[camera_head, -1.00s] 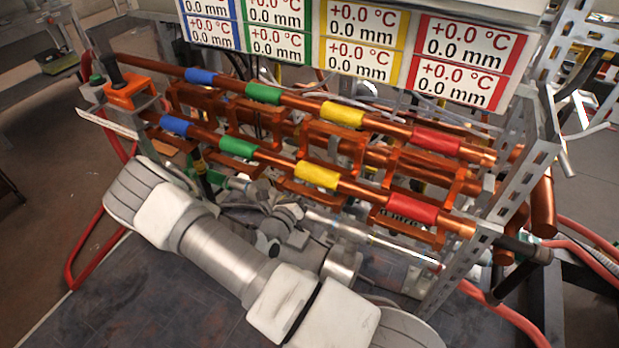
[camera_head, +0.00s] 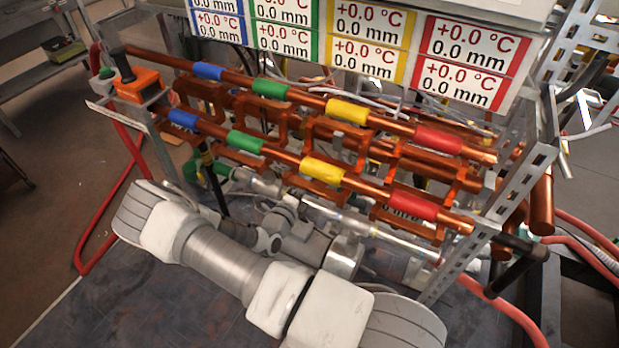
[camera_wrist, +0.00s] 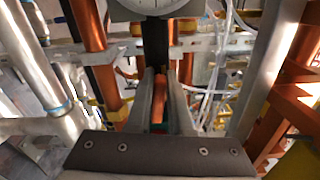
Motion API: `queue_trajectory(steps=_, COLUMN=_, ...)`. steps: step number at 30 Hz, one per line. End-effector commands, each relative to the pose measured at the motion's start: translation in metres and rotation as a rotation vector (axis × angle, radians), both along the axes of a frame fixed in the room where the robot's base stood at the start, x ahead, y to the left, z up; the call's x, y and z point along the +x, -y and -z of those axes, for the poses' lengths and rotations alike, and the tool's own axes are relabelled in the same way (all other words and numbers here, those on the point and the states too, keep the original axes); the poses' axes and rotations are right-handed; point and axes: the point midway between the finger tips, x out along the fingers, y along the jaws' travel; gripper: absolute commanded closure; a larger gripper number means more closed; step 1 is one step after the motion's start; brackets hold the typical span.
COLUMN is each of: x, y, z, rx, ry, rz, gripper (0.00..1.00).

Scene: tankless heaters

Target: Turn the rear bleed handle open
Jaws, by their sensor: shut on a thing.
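In the wrist view, my gripper (camera_wrist: 162,76) points up the picture with its two grey fingers close together. A dark, upright, bar-like handle (camera_wrist: 155,42) comes down to the fingertips from under a round, pale dial-like part (camera_wrist: 150,5). The fingers are closed on this handle. Its lower end is hidden between them, and an orange part shows in the gap. I cannot tell how far the handle is turned. In the head view, my arm lies in front of the copper pipe rack (camera_head: 330,140), and my gripper and the held handle cannot be made out there.
Copper pipes with blue, green, yellow and red bands cross the rack. A black handle (camera_head: 522,247) sticks out at its right end. An orange box (camera_head: 138,85) with a black lever is at its left end. White hoses (camera_wrist: 215,75) run right of my fingers.

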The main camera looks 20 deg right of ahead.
Motion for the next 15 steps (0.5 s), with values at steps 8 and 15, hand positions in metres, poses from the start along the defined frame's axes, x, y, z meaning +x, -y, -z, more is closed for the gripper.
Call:
queue_trajectory(steps=8, x=-0.0004, y=-0.0008, z=0.0023, rx=-0.035, ry=-0.05, rz=0.0, gripper=1.0)
queue_trajectory(steps=15, x=-0.0004, y=-0.0008, z=0.0026, rx=-0.039, ry=-0.055, rz=0.0, gripper=1.0)
